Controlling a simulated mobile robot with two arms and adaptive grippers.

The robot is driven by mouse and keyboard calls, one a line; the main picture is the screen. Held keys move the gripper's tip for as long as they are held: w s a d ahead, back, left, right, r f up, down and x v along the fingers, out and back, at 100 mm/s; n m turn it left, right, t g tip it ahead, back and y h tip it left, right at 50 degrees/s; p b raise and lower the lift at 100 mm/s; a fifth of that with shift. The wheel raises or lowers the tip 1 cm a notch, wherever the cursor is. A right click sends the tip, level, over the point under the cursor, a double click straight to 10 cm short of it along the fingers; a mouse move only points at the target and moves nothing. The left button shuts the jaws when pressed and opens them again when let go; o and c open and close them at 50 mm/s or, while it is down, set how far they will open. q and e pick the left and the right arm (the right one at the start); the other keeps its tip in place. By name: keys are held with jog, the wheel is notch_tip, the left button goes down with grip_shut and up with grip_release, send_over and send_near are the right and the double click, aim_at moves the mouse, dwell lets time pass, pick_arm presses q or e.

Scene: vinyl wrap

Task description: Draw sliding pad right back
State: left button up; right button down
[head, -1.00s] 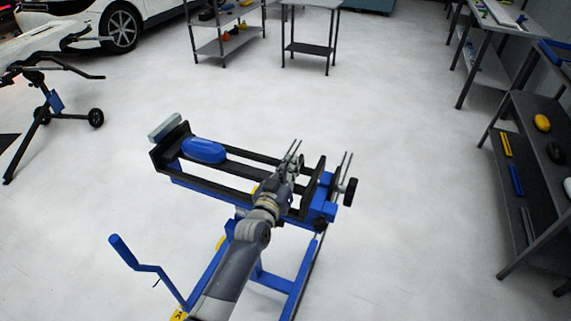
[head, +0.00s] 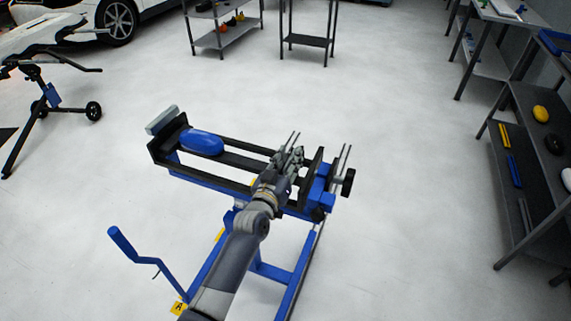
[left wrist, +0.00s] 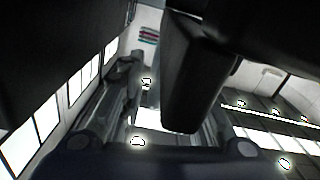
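The stand (head: 215,184) has a blue and black frame with long rails. A blue oval pad (head: 203,143) sits at its left end and a dark upright plate (head: 313,172) stands near its right end. I cannot tell for sure which part is the sliding pad. My left gripper (head: 289,160) is over the right part of the rails, just left of the dark plate; contact cannot be made out. Its fingers are too small to read. The left wrist view shows a large black block (left wrist: 195,75) close up, with the fingers not clear. My right gripper is out of view.
A black knob (head: 347,183) sticks out at the stand's right end. A blue crank handle (head: 125,245) juts out at the lower left. Shelves (head: 535,165) line the right side. A wheeled stand (head: 45,100) is at the left. The floor around is clear.

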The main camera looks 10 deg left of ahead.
pick_arm(q)
jog(key=s+a, duration=0.2)
jog(key=s, duration=0.9)
jog(key=shift+s, duration=0.35)
jog(key=shift+a, duration=0.1)
